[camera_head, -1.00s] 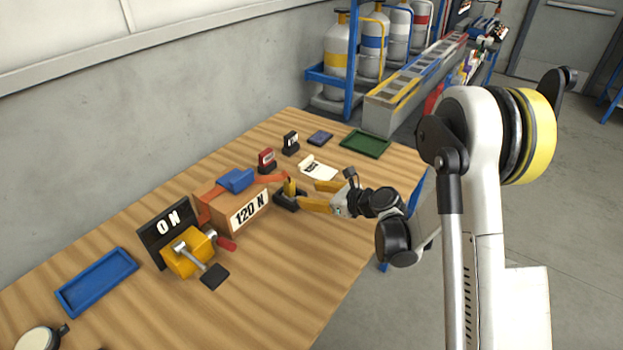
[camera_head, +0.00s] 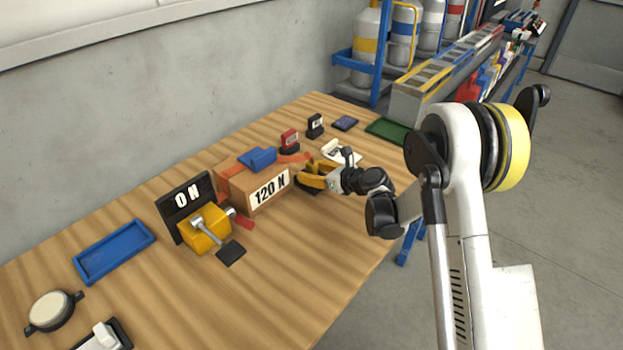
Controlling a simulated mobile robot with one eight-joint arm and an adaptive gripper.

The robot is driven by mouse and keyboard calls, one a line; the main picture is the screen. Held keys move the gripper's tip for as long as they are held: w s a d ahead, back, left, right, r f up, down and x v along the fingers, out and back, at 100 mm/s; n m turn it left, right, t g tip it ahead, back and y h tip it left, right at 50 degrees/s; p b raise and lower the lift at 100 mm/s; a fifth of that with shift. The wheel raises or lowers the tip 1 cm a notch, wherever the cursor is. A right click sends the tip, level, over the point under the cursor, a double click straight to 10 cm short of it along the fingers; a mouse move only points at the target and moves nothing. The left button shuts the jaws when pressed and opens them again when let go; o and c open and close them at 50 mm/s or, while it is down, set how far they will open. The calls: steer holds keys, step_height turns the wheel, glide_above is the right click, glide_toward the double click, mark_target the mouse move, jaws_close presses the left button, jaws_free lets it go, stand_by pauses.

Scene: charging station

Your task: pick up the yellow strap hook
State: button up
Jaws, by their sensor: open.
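The yellow strap hook (camera_head: 317,169) is on a small black base (camera_head: 312,192) just right of the cardboard box marked 120 N (camera_head: 271,190). My gripper (camera_head: 310,174), with yellow fingers, reaches in from the right, low over the wooden table. Its fingers are open and lie around the hook. Hook and fingers are the same yellow, so the hook's outline is hard to separate and contact cannot be told. An orange strap (camera_head: 296,158) runs from the box toward the hook, and a blue buckle (camera_head: 258,159) sits on top of the box.
A yellow winch (camera_head: 205,231) and black ON sign (camera_head: 186,204) stand left of the box. A blue tray (camera_head: 114,252) lies farther left. A red-topped block (camera_head: 289,141) and white paper (camera_head: 341,152) are behind my gripper.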

steer(key=shift+r, duration=0.1)
steer(key=shift+c, duration=0.2)
jaws_close()
